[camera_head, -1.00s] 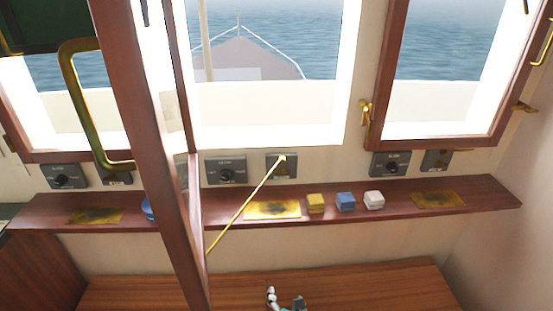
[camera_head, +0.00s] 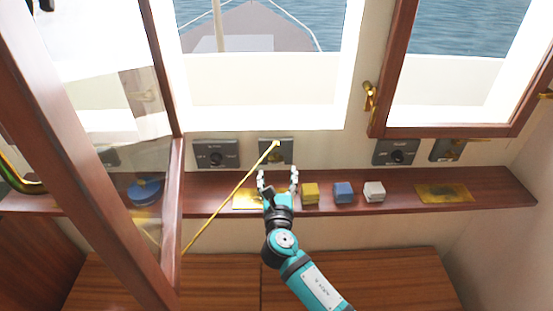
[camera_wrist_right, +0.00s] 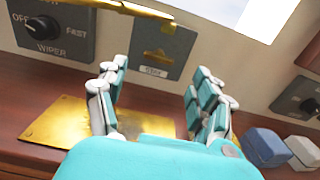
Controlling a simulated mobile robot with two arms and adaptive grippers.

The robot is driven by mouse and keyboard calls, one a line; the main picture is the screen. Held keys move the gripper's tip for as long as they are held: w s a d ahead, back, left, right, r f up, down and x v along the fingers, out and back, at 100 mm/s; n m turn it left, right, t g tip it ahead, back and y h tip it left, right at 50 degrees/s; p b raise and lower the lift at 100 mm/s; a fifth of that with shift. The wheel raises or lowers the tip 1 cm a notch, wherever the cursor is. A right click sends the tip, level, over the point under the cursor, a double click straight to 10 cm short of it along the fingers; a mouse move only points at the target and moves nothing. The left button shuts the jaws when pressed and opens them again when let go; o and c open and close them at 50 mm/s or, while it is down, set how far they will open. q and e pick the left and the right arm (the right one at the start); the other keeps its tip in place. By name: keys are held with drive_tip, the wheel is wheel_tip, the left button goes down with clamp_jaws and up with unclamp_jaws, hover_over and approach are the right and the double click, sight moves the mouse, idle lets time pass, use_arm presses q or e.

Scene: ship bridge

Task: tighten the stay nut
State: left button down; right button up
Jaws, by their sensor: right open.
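A grey plate marked STAY (camera_wrist_right: 148,68) is on the wall under the middle window; it also shows in the head view (camera_head: 266,158). A thin brass stay rod (camera_head: 230,196) runs from the open window's wooden frame to this plate. Its end (camera_wrist_right: 166,24) lies at the plate's top in the wrist view. A small brass piece (camera_wrist_right: 160,53), perhaps the stay nut, sits on the plate below it. My right gripper (camera_head: 278,178) is open and empty, over the ledge just below the plate. Its fingers (camera_wrist_right: 160,82) stand apart in the wrist view. My left gripper is out of view.
The wooden ledge (camera_head: 400,194) holds a brass plaque (camera_head: 244,200) and yellow (camera_head: 310,195), blue (camera_head: 343,192) and white (camera_head: 374,191) blocks right of my gripper. A wiper switch (camera_head: 215,154) is left of the plate. The open window frame (camera_head: 110,200) stands at left.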

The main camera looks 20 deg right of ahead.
sight(276, 160)
drive_tip(key=x, duration=0.5)
drive_tip(key=shift+w, duration=0.4)
drive_tip(key=shift+w+d, duration=0.2)
drive_tip(key=shift+w, duration=0.25)
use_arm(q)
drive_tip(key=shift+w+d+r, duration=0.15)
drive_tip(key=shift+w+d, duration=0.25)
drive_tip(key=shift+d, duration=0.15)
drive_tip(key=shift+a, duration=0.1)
use_arm(e)
drive_tip(key=shift+c, duration=1)
drive_tip(key=c, duration=1)
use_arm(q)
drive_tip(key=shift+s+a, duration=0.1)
